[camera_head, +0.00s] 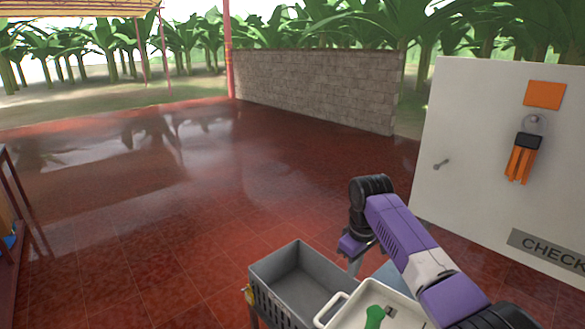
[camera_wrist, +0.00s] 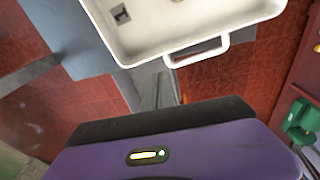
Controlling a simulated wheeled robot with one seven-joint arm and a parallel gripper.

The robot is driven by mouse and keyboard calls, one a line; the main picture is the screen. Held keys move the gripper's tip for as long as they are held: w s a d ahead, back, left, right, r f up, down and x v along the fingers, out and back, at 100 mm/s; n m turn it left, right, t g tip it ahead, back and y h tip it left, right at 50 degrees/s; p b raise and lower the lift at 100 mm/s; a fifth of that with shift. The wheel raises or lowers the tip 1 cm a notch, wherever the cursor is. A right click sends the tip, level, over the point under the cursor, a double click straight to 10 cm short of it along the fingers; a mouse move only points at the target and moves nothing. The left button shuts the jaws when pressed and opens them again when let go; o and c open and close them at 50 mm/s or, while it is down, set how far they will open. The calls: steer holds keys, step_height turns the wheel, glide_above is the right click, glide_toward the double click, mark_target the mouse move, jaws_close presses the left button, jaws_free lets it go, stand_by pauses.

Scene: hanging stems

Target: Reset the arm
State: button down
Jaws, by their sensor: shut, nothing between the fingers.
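My arm is purple, black and white and reaches in from the lower right of the head view.
A grey crate (camera_head: 268,288) stands left of the white tray (camera_head: 335,309), which holds a green object (camera_head: 374,317). A white panel (camera_head: 466,150) at right carries a hanging orange-handled tool (camera_head: 521,163). A dark red rack (camera_head: 12,230) is at far left. The red floor (camera_head: 170,190) is largely clear.

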steer(key=w+a+r+t, duration=0.2)
steer(key=w+r+t, duration=0.1)
steer(key=w+r, duration=0.15)
steer(key=a+f+m+t+y, duration=0.2)
steer(key=a+f+t+y, duration=0.1)
steer(key=a+t, duration=0.5)
steer(key=s+d+m+h, duration=0.1)
steer(key=s+d, duration=0.2)
steer(key=s, duration=1.7)
steer(key=s+d+m+t+h, duration=0.1)
steer(key=s+d, duration=0.3)
steer(key=s, duration=1.6)
steer(key=s+d+m+t+h+b, duration=0.1)
steer(key=s+d+m, duration=0.2)
steer(key=s, duration=1.7)
steer(key=shift+s+d+f, duration=0.15)
steer(key=shift+s+d, duration=0.1)
steer(key=shift+d, duration=0.15)
